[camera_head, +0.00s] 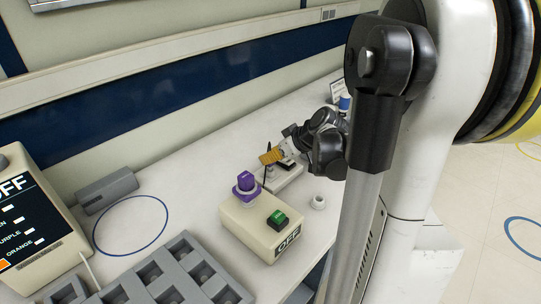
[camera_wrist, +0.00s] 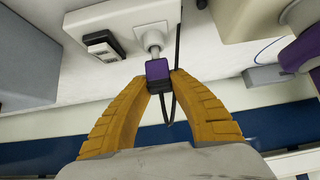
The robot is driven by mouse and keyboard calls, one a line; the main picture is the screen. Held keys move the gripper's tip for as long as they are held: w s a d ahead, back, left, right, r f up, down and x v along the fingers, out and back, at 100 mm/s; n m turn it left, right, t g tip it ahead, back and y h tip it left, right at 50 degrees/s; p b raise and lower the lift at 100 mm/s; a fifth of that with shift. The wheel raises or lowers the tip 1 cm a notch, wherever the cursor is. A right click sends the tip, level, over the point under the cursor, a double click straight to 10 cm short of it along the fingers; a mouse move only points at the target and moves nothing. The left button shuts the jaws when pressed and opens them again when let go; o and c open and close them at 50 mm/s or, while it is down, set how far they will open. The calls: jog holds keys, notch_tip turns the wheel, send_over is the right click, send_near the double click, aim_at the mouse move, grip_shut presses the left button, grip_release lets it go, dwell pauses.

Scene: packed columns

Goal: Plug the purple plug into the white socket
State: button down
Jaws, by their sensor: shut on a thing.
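In the wrist view my gripper (camera_wrist: 158,80) has its two orange fingers closed on a small purple plug (camera_wrist: 157,68), with a black cable hanging below it. The plug's pale shaft points at the round opening of the white socket (camera_wrist: 128,16). The shaft's end meets or overlaps this opening; I cannot tell how deep it sits. In the head view my gripper (camera_head: 271,157) is at the far end of the white socket strip (camera_head: 284,177), and its fingers hide the held plug.
A beige box (camera_head: 240,218) with a purple fitting (camera_head: 245,183) on top and a green switch (camera_head: 278,219) stands close in front. A small white round piece (camera_head: 318,202) lies right of the strip. Grey tray (camera_head: 165,280) and OFF panel (camera_head: 35,215) are at left.

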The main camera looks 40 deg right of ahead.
jog(key=shift+f+b, duration=0.5)
jog(key=shift+f, duration=0.2)
jog(key=c, duration=1.2)
grip_release()
jog(key=v, duration=1.2)
jog(key=shift+r, duration=0.1)
